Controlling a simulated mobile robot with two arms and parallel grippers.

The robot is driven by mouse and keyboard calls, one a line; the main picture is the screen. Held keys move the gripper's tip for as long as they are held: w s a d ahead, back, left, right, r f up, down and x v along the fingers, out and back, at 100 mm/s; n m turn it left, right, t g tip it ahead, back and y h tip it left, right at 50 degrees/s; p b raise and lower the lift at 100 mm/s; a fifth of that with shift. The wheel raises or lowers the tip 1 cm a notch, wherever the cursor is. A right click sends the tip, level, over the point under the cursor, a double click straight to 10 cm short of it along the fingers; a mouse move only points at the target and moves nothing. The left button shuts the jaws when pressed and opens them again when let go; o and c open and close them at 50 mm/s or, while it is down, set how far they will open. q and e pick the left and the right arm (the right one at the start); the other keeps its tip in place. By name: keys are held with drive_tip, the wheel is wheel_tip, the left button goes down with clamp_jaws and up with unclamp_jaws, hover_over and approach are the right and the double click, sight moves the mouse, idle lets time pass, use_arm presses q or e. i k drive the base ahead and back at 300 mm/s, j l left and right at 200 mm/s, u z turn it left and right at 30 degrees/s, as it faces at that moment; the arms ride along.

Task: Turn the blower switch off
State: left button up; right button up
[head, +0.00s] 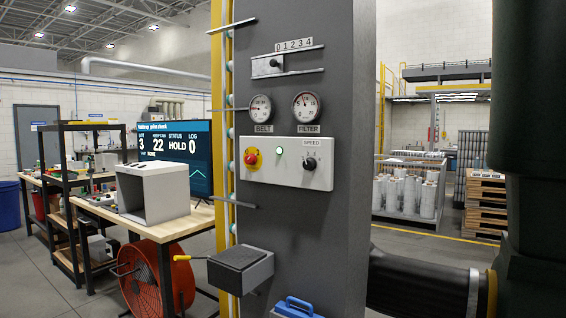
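A grey column carries a white control panel (288,163). On the panel are a red knob on a yellow plate (251,158), a lit green lamp (279,150) and a black knob (310,163) marked SPEED. Lower on the column's left side is a grey box with a dark top (241,268), and a lever with a yellow handle (183,258) sticks out to its left. I see no label that reads blower, so I cannot tell which control is the blower switch. Neither of my grippers is in view.
An orange fan (156,281) stands on the floor at lower left. Thick black cylindrical parts fill the right side. A workbench (160,226) stands left.

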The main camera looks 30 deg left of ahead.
sight(251, 158)
drive_tip(key=u, duration=1.3)
